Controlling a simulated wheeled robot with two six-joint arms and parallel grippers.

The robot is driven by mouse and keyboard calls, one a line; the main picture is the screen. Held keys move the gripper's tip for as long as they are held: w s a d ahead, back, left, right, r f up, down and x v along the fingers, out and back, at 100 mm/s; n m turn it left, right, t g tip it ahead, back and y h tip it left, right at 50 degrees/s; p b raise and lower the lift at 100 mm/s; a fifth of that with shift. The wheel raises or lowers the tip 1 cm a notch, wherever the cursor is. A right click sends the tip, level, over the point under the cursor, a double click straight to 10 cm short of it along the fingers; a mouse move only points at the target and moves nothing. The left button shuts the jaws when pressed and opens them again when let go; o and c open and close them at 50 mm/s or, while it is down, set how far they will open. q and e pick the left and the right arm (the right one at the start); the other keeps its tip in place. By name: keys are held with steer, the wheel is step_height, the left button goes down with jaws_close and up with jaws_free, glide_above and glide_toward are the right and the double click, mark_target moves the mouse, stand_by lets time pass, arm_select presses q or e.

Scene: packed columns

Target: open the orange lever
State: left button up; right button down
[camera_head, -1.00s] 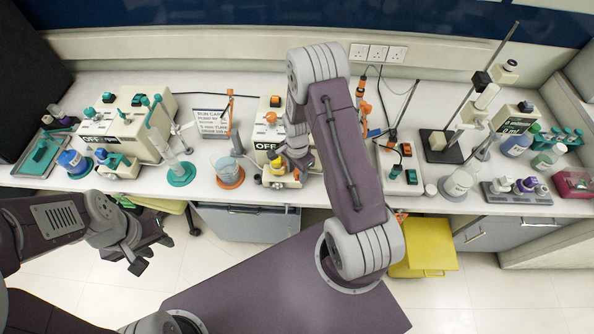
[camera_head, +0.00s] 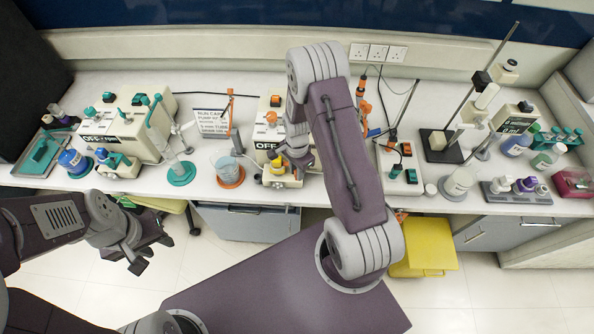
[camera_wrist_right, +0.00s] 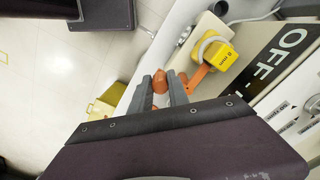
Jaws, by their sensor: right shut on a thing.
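The orange lever (camera_wrist_right: 198,76) shows in the right wrist view, running from a yellow block (camera_wrist_right: 217,55) toward my right gripper (camera_wrist_right: 160,88). An orange rounded end sits between the two fingers, and the gripper is shut on it. More orange shows just beyond the right-hand finger. In the head view my right gripper (camera_head: 298,160) is at the front of a white station (camera_head: 262,132) marked OFF, beside its yellow part (camera_head: 277,167); the arm and gripper hide the lever there. My left gripper (camera_head: 148,252) is open and empty in front of the bench, away from the lever.
A beaker on an orange base (camera_head: 230,172) stands left of the station. A similar station with teal parts (camera_head: 125,130) is further left. A switch box (camera_head: 398,165) and a stand (camera_head: 440,148) are to the right. A yellow bin (camera_head: 425,250) is below the bench.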

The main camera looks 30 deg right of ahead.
stand_by(0.8)
steer(key=w+d+n+b, duration=0.1)
steer(key=d+n, duration=0.6)
steer(key=n, duration=1)
steer(key=shift+w+d+b, duration=0.3)
steer(key=shift+d+b, duration=0.1)
steer(key=shift+b, duration=0.3)
steer(key=shift+n, duration=0.3)
steer(key=c, duration=1.3)
jaws_free()
steer(key=shift+w, duration=0.1)
steer(key=shift+o, duration=0.2)
steer(key=shift+w+f, duration=0.1)
